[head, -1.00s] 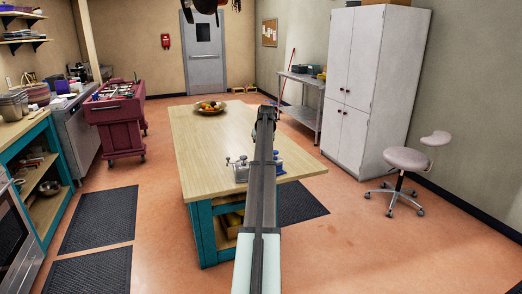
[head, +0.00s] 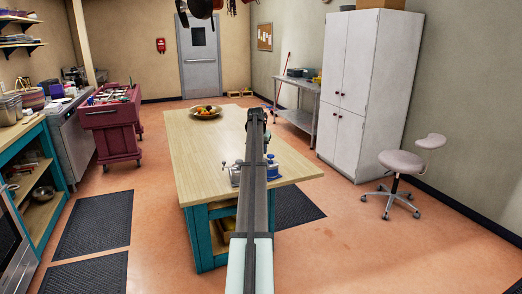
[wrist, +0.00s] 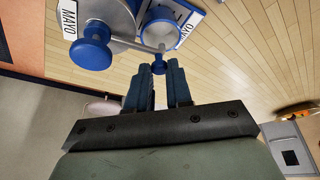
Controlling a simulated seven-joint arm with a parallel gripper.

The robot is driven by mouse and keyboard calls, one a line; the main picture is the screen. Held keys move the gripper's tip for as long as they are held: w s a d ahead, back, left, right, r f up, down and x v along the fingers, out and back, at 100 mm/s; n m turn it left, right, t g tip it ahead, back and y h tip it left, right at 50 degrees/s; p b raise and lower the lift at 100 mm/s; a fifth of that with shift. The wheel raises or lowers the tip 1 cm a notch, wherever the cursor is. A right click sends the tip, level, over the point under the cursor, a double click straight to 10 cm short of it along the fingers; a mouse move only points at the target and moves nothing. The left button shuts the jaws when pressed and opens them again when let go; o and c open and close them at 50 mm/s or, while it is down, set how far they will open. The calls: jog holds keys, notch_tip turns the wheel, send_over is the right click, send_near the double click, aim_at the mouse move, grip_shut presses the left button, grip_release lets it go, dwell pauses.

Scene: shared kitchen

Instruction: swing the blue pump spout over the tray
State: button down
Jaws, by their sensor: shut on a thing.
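In the wrist view a blue pump knob (wrist: 92,48) sits over a round grey metal lid, with a white MAYO label (wrist: 70,18) beside it. A thin metal spout (wrist: 135,44) runs from near the knob to a blue tip (wrist: 158,66). My gripper (wrist: 159,70) has its fingertips on either side of this tip, shut on the spout. In the head view my arm hides the gripper's contact. A blue piece (head: 272,166) shows right of my arm on the table, and metal fittings (head: 235,172) show left of it. I cannot make out the tray for certain.
The wooden table (head: 195,150) has much bare top to the left. A fruit bowl (head: 207,113) stands at its far end. A second round part with a blue rim (wrist: 163,24) and another MAYO label is close by the spout. A stool (head: 402,165) stands right of the table.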

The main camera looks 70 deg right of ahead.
dwell(0.4)
jog(key=c, duration=1)
grip_release()
jog(key=shift+c, duration=0.2)
jog(key=shift+r, duration=0.15)
jog(key=v, duration=1.3)
jog(key=shift+r, duration=0.25)
